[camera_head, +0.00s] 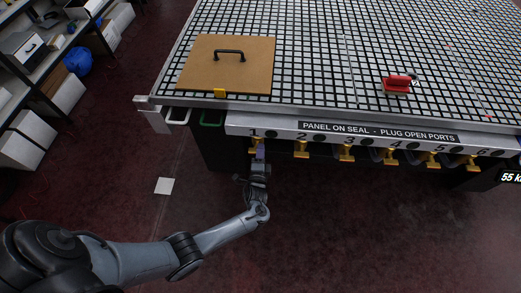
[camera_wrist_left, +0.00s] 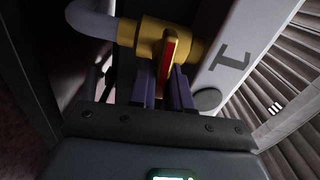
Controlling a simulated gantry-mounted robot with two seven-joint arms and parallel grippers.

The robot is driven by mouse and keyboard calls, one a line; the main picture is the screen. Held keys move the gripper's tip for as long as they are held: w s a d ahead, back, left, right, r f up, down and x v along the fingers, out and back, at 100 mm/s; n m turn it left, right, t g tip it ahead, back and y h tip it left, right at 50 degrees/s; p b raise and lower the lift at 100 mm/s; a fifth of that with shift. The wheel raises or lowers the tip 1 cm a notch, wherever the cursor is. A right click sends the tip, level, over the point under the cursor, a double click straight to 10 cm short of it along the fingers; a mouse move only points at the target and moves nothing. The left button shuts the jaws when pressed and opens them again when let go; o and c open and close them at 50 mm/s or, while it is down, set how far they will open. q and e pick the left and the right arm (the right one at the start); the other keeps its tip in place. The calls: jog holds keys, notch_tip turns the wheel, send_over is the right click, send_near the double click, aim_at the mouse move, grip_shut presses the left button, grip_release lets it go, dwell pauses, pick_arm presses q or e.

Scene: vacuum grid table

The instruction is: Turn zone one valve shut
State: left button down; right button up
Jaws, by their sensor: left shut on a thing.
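The zone one valve is a brass-yellow body (camera_wrist_left: 152,36) with a red-and-yellow lever handle (camera_wrist_left: 167,55), under the "1" mark on the table's front rail. In the head view the valve (camera_head: 254,148) is mostly hidden behind my left gripper (camera_head: 258,160). In the left wrist view, my left gripper (camera_wrist_left: 166,90) has its two purple-grey fingers on either side of the handle and is shut on it. The handle points from the valve body towards the gripper's palm. My right gripper does not show in either view.
Several more yellow valves, such as the second one (camera_head: 301,150), hang along the rail (camera_head: 290,126). A brown panel with a black handle (camera_head: 229,60) and a red-handled tool (camera_head: 397,83) lie on the grid table. A shelf with boxes stands at left. The floor in front is mostly clear.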

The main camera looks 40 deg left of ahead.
pick_arm(q)
jog(key=shift+m, duration=0.6)
jog(key=c, duration=1.2)
grip_release()
jog(key=shift+o, duration=0.2)
jog(key=shift+s+d+p, duration=0.25)
jog(key=shift+s+p, duration=0.05)
jog(key=shift+s, duration=0.05)
jog(key=p+v, duration=0.2)
jog(key=v, duration=0.8)
